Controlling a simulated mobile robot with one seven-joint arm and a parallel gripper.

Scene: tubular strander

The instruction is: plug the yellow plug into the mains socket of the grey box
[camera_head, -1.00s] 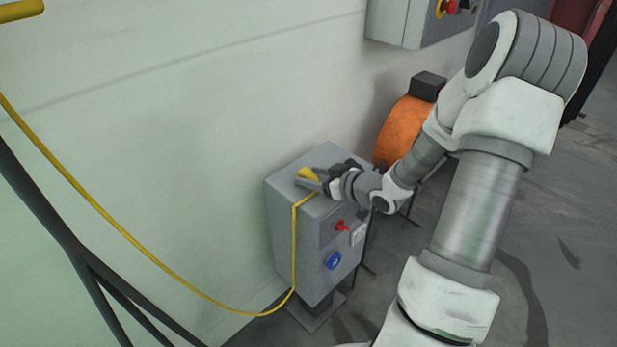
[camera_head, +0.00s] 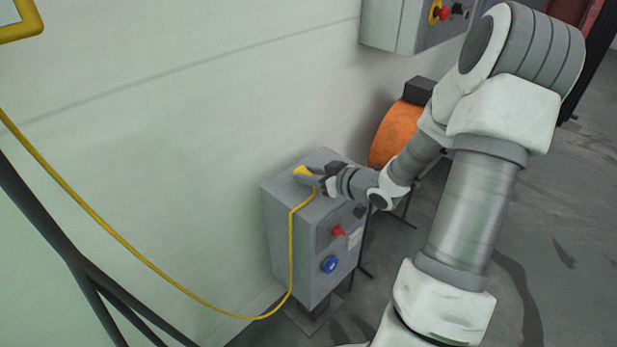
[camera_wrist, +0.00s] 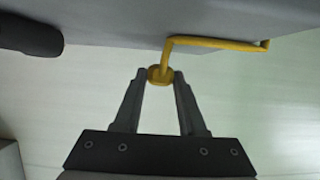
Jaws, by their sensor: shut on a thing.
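The grey box (camera_head: 283,250) stands by the wall on a post. Its front face carries a round blue socket (camera_head: 330,264), which looks unoccupied. My gripper (camera_head: 309,174) is over the box's top, above and behind the socket face in the head view. It is shut on the yellow plug (camera_head: 301,171). In the wrist view my gripper (camera_wrist: 160,82) has the yellow plug (camera_wrist: 159,77) between its fingertips, and the yellow cord (camera_wrist: 215,43) bends off to the right by a grey surface. The plug's pins cannot be made out. The socket is not visible in the wrist view.
A red switch (camera_head: 338,231) sticks out above the socket. An orange round object (camera_head: 397,132) stands behind my arm. Dark rails (camera_head: 62,245) stand at left. A black part (camera_wrist: 30,36) shows upper left.

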